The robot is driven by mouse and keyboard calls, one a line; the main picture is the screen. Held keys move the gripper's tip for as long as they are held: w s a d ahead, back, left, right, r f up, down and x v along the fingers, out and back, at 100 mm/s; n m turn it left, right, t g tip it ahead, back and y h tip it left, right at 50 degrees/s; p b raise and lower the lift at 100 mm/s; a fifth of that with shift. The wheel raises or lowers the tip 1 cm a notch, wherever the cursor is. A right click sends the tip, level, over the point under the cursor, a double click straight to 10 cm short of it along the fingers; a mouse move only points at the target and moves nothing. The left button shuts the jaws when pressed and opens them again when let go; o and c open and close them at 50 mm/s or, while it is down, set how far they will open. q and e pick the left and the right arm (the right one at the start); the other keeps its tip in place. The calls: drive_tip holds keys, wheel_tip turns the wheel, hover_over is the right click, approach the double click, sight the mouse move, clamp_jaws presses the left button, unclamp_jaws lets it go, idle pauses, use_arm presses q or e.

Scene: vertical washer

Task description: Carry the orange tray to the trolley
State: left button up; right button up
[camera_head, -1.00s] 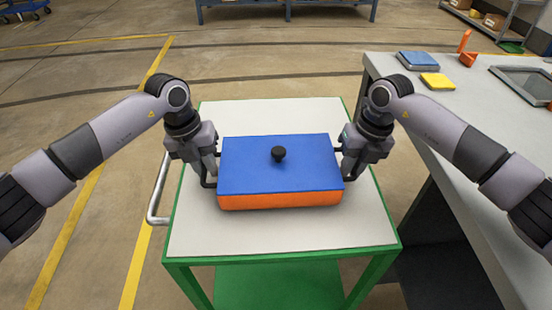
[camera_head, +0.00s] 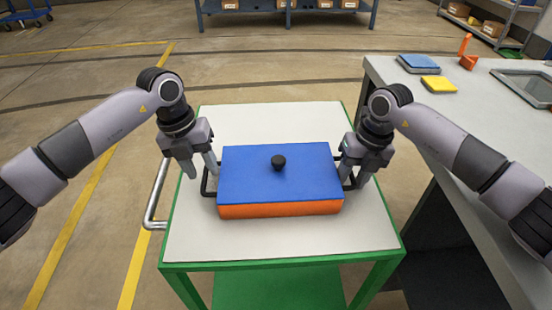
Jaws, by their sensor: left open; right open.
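The orange tray (camera_head: 280,209) rests on the white top of the green-framed trolley (camera_head: 280,244), near its middle. A blue lid (camera_head: 250,180) with a black knob covers the tray, so its inside is hidden. The tray has a black handle on each side. My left gripper (camera_head: 202,172) is open at the tray's left side, its fingers close to the left handle. My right gripper (camera_head: 354,178) is open at the right side, beside the right handle; whether its fingers touch the handle cannot be made out.
A grey workbench (camera_head: 455,125) stands right of the trolley, holding a blue box (camera_head: 418,63), a yellow block (camera_head: 438,84) and an orange tool (camera_head: 467,52). The trolley's metal push handle (camera_head: 157,190) is at its left. Open floor lies beyond the trolley.

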drive_tip(key=shift+a, duration=0.15)
drive_tip(key=shift+r, duration=0.25)
use_arm(q)
wheel_tip(320, 180, up, 9)
drive_tip(key=a, duration=0.1)
drive_tip(key=shift+a, duration=0.4)
use_arm(e)
wheel_tip(320, 180, up, 11)
drive_tip(key=d, duration=0.2)
drive_tip(key=shift+d+r, duration=0.15)
drive_tip(key=shift+d, duration=0.05)
drive_tip(key=shift+r, duration=0.1)
